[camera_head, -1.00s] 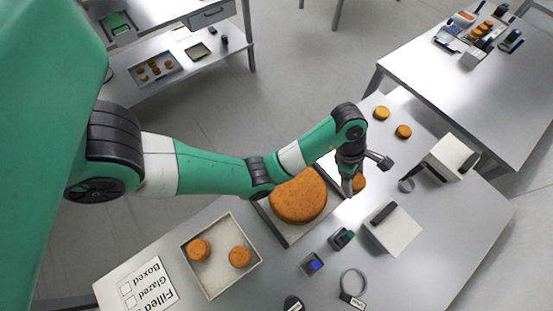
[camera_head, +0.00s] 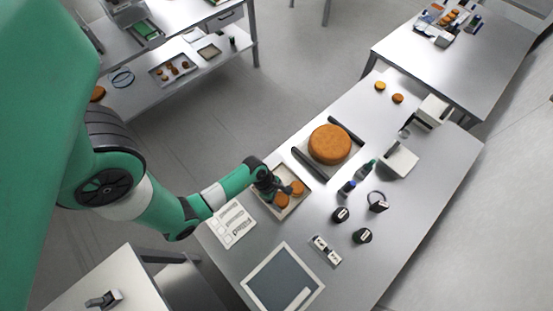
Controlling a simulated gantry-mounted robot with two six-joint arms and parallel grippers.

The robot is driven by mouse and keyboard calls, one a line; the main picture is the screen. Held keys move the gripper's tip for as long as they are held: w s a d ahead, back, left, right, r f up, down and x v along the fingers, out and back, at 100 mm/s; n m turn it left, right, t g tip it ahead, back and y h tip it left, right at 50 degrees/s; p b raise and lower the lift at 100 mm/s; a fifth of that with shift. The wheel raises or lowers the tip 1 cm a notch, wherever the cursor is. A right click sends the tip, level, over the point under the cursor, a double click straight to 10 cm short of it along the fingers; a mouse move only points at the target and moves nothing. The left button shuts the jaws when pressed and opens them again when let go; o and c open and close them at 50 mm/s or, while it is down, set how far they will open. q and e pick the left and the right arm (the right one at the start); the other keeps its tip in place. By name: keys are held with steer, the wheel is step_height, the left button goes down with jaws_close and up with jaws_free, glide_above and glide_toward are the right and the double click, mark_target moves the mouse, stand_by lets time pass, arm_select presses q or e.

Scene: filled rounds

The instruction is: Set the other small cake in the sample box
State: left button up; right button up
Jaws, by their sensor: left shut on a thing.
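The sample box (camera_head: 306,202) is a shallow pale tray on the long table, beside the printed card. My left gripper (camera_head: 280,194) is over it, pointing down, and appears shut on a small orange cake (camera_head: 282,201). Whether this cake touches the box floor is unclear. A second small cake (camera_head: 297,187) sits in the box to the right of it. The left side of the box is hidden by the gripper and wrist. My right gripper is not in view.
A large round cake (camera_head: 330,144) rests on a tray behind the box. Two small cakes (camera_head: 380,86) (camera_head: 397,98) lie at the table's far end. Bottles (camera_head: 365,169), dark round items (camera_head: 362,236) and a grey-topped panel (camera_head: 282,280) occupy the right and front.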

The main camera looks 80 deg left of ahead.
arm_select(q)
steer(key=shift+w+a+r, duration=0.15)
steer(key=shift+a+r, duration=0.3)
step_height(320, 180, down, 8)
steer(key=b, duration=0.2)
steer(key=shift+b, duration=0.35)
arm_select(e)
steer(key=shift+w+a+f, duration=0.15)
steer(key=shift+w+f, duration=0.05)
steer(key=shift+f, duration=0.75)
arm_select(q)
steer(key=shift+d+f, duration=0.1)
steer(key=shift+f, duration=0.05)
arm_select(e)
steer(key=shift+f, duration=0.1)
arm_select(q)
steer(key=o, duration=0.6)
steer(key=shift+r, duration=0.35)
steer(key=p+v, duration=0.2)
steer(key=v, duration=0.3)
steer(key=p+v, duration=0.1)
steer(key=v, duration=0.5)
steer(key=shift+s+r+p, duration=0.2)
steer(key=shift+s+p, duration=0.1)
steer(key=shift+p, duration=0.05)
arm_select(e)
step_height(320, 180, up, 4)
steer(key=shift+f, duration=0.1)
